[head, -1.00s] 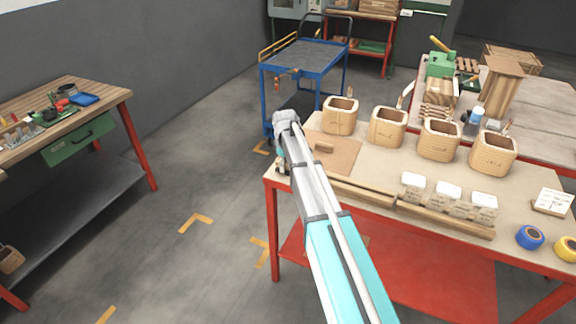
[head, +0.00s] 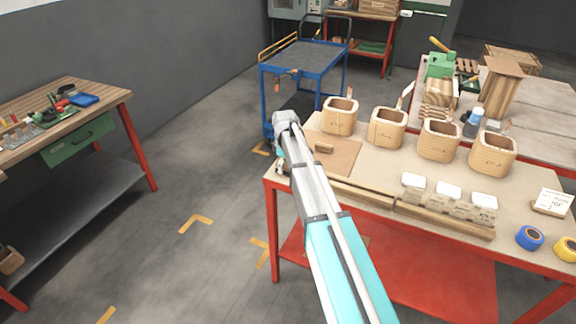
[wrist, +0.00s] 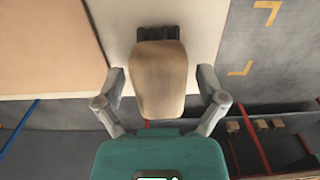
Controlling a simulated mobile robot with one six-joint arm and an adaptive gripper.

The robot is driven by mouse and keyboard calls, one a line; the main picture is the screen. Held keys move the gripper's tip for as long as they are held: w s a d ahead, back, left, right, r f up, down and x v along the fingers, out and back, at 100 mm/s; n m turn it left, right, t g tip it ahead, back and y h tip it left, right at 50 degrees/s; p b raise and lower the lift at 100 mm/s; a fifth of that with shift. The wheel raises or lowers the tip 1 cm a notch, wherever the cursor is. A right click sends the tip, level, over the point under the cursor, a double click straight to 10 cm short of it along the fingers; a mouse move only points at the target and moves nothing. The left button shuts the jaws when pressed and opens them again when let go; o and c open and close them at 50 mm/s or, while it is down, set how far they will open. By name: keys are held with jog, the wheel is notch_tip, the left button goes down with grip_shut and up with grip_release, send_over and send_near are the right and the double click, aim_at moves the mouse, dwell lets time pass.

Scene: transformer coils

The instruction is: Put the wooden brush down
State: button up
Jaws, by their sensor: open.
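The wooden brush (wrist: 160,80) shows in the wrist view, with a pale rounded wooden body and a dark end at the top. It lies at the edge of the pale tabletop (wrist: 192,14), its near part in front of my gripper's palm. My gripper (wrist: 161,76) is open, with one finger on each side of the brush and a visible gap on both sides. In the head view my gripper (head: 281,162) is at the table's left edge, mostly hidden by my arm, and I cannot make out the brush clearly there.
Several wooden coil boxes (head: 387,128) stand behind, and white-topped blocks (head: 448,192) sit along a wooden rail (head: 440,218).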

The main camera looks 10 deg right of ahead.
notch_tip(320, 180, up, 12)
jog(key=p, duration=1.1)
jog(key=shift+p, duration=0.4)
jog(key=shift+s, duration=0.1)
jog(key=s+d+m, duration=0.1)
jog(key=s+m, duration=0.9)
jog(key=s, duration=1.8)
jog(key=shift+s+m, duration=0.4)
jog(key=shift+o, duration=0.5)
jog(key=shift+d, duration=0.1)
jog(key=w+a+m, duration=0.1)
jog(key=w+m, duration=2.4)
jog(key=w, duration=0.4)
jog(key=shift+w+r, duration=0.25)
jog(key=shift+w, duration=0.1)
